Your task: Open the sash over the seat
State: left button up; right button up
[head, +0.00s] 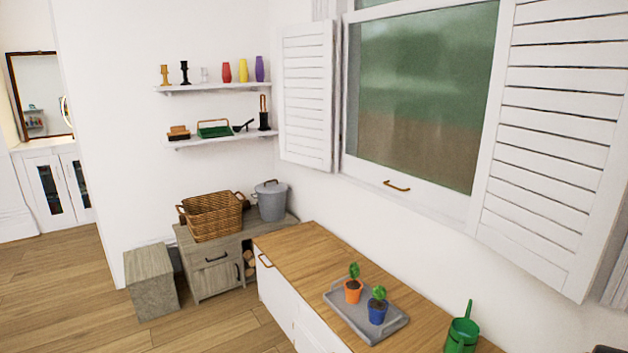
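The window sash (425,95) is in the upper right of the head view, above the long wooden-topped seat (300,248). It is a white frame around a large pane, with blurred green and brown beyond. A brass pull handle (397,186) is on its bottom rail. The bottom rail sits down at the sill, so the sash looks shut. Neither of my grippers is in view. A small dark shape shows at the bottom right edge, too cut off to identify.
Open louvred shutters flank the window, left (306,95) and right (555,130). On the seat are a grey tray (338,306) with two potted seedlings and a green watering can (462,335). A basket (212,216) and lidded bucket (271,203) stand on a cabinet at left.

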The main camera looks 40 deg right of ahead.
aim_at(455, 205)
jog(key=u, duration=0.25)
jog(key=i, duration=1.85)
jog(key=z, duration=1.45)
jog(key=i, duration=0.85)
jog(key=z, duration=0.9)
